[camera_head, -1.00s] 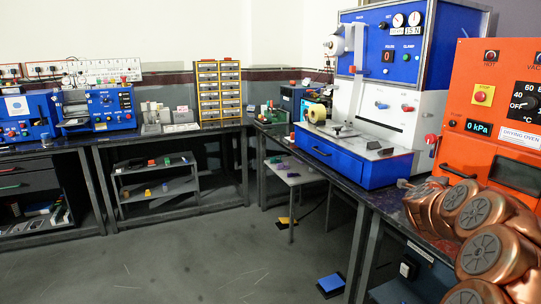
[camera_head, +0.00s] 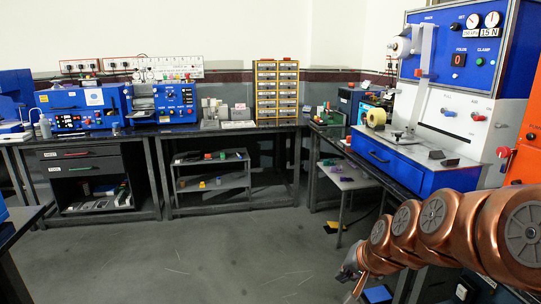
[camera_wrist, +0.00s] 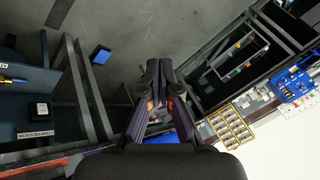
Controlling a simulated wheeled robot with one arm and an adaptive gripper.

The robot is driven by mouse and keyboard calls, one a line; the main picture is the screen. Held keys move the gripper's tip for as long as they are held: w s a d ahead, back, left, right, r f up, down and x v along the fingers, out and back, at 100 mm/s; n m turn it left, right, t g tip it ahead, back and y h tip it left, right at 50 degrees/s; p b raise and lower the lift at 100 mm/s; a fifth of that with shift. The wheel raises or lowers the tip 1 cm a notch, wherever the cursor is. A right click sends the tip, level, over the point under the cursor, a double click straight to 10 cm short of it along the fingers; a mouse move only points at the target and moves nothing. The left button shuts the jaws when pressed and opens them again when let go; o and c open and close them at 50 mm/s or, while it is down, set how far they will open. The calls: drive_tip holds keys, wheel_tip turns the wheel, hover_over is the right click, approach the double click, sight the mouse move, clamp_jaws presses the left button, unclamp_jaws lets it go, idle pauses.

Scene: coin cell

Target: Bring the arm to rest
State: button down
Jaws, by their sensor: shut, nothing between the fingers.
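My gripper (camera_wrist: 158,72) is in the wrist view, with its dark fingers together and nothing between them. It points out over the grey floor, clear of the benches. In the head view my copper-coloured arm reaches from the right edge toward the lower middle. The end of the arm (camera_head: 352,272) shows there small and partly hidden behind its own links, in front of the right-hand bench.
A blue and white machine (camera_head: 450,100) stands on the right bench, behind my arm. An orange oven (camera_head: 526,150) is at the right edge. A small grey table (camera_head: 343,177) stands near the corner. The floor (camera_head: 200,260) in the middle is free.

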drive_tip(key=s+d+f+n+g+h, duration=0.1)
drive_tip(key=s+f+n+g, duration=0.3)
drive_tip(key=s, duration=1.1)
drive_tip(key=s+f+n+g+h, duration=0.15)
drive_tip(key=s+g, duration=0.35)
drive_tip(key=s, duration=1.1)
wheel_tip(320, 180, up, 21)
drive_tip(key=t+p, duration=0.1)
drive_tip(key=p, duration=1.8)
drive_tip(key=shift+w+f, duration=0.2)
drive_tip(key=shift+w, duration=0.05)
drive_tip(key=shift+d, duration=0.15)
